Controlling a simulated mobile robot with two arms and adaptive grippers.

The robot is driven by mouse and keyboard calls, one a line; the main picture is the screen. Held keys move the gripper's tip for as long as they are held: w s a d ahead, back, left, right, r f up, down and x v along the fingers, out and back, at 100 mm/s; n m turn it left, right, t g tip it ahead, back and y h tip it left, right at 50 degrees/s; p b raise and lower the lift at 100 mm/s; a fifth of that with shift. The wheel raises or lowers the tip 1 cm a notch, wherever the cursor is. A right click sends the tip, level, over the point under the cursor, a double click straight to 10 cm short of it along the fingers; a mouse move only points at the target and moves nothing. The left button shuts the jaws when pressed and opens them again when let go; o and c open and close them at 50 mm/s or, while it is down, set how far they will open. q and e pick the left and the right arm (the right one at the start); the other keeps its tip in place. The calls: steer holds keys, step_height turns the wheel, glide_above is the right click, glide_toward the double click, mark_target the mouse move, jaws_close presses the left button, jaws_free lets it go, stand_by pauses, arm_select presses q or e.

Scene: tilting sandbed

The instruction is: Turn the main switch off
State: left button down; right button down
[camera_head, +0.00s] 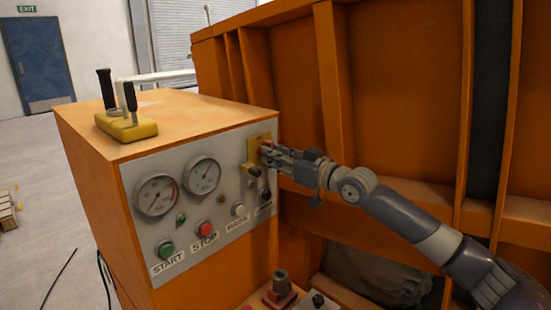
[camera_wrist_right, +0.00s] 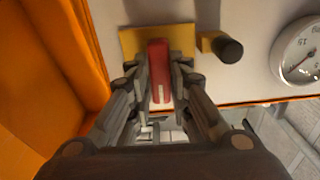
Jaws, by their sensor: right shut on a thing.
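The main switch is a red handle (camera_wrist_right: 158,58) on a yellow plate (camera_wrist_right: 130,42). The plate (camera_head: 254,154) is at the upper right of the grey control panel in the head view. My right gripper (camera_head: 266,151) is at the plate, its arm coming in from the right. In the wrist view my right gripper (camera_wrist_right: 158,82) has its fingers on both sides of the red handle and is shut on it. The fingers hide most of the handle in the head view. My left gripper is not in view.
The panel (camera_head: 226,190) also has two gauges, a green START button (camera_head: 166,250), a red STOP button (camera_head: 205,229) and black knobs near my gripper. A yellow block with black levers (camera_head: 126,125) stands on the orange cabinet. A ribbed orange wall (camera_head: 290,80) rises close behind.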

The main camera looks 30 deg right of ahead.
steer(key=shift+f+n, duration=0.15)
steer(key=shift+n, duration=0.15)
stand_by(0.4)
steer(key=c, duration=1.5)
jaws_free()
steer(key=shift+v, duration=3.7)
